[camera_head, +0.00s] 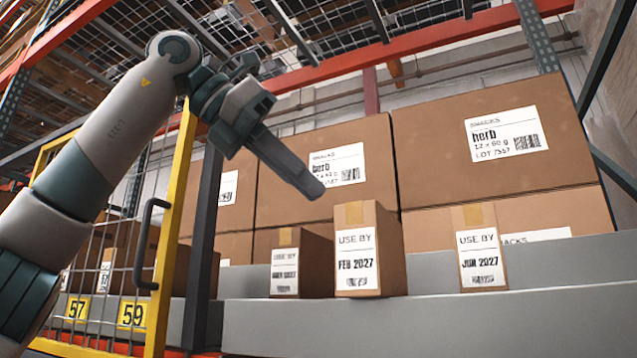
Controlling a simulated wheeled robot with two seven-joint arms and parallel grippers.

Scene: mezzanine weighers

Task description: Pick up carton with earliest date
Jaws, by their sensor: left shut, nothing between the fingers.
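Three small brown cartons with white USE BY labels stand in a row on a grey ledge (420,325). The middle carton (393,262) reads what looks like FEB 2027. The right carton (479,217) reads JUN or JAN 2027; I cannot tell which. The left carton (318,262) has a smaller label whose month is too blurred to read. My left gripper (316,192) reaches in from the upper left. Its fingers are shut and empty, above and left of the middle carton, apparently apart from it. My right gripper is not in view.
Large snack boxes (550,130) are stacked behind the cartons. A yellow-framed mesh gate (177,200) with a dark handle (146,245) stands at the left, beside a dark post (203,240). An orange rack beam (440,40) crosses above. The ledge between the middle and right cartons is clear.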

